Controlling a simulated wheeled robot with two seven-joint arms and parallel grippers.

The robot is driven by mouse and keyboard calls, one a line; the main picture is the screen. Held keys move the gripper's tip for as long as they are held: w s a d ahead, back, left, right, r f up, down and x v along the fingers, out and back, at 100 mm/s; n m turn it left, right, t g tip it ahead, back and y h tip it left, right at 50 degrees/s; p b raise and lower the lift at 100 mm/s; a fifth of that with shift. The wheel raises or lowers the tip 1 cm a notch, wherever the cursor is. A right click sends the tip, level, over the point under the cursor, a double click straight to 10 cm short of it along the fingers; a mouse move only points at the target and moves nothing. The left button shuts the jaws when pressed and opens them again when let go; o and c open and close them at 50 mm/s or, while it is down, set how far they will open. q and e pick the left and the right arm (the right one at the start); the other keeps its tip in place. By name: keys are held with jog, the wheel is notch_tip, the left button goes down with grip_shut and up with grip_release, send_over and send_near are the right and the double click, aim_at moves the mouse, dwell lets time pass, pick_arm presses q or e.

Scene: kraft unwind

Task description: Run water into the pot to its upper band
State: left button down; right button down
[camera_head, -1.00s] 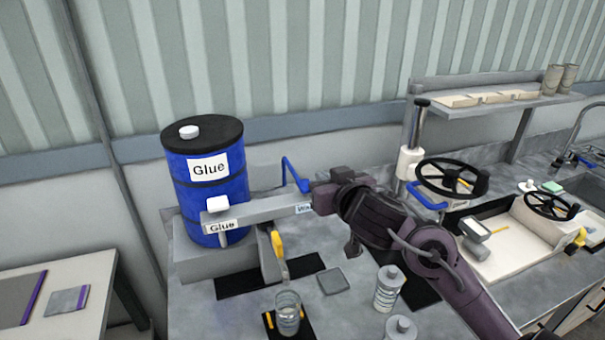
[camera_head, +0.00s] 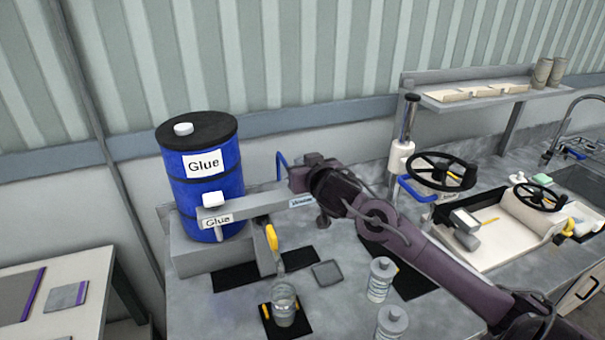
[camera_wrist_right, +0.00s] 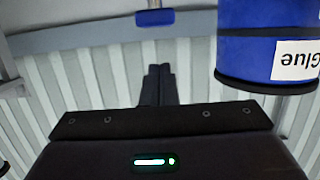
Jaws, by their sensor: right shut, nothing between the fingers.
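A clear jar-like pot (camera_head: 284,308) stands on a small black mat at the front, below a yellow-handled spout (camera_head: 273,240). Its bands and water level are too small to read. A grey bar with a "Glue" label and a second, unreadable label (camera_head: 302,202) runs right from the blue drum. A blue lever (camera_head: 281,162) rises behind the bar, partly hidden by my right gripper (camera_head: 297,178). In the right wrist view my right gripper (camera_wrist_right: 157,73) is shut and empty, with a blue bar (camera_wrist_right: 154,18) beyond the fingertips, apart from them. My left gripper is out of view.
The blue Glue drum (camera_head: 206,180) stands left of my arm. A black handwheel (camera_head: 440,171) with a blue handle is at the right, beside a white tray (camera_head: 490,258). A grey square pad (camera_head: 327,273) lies behind the pot.

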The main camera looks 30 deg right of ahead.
jog(key=f, duration=0.3)
jog(key=shift+s+f, duration=0.1)
jog(key=shift+s, duration=0.1)
jog(key=shift+f+b, duration=0.35)
jog(key=shift+f, duration=0.55)
jog(key=shift+s+a+f, duration=0.1)
jog(key=shift+a+f, duration=0.05)
jog(key=shift+f, duration=0.2)
dwell(3.9)
jog(key=shift+r, duration=0.1)
dwell(1.8)
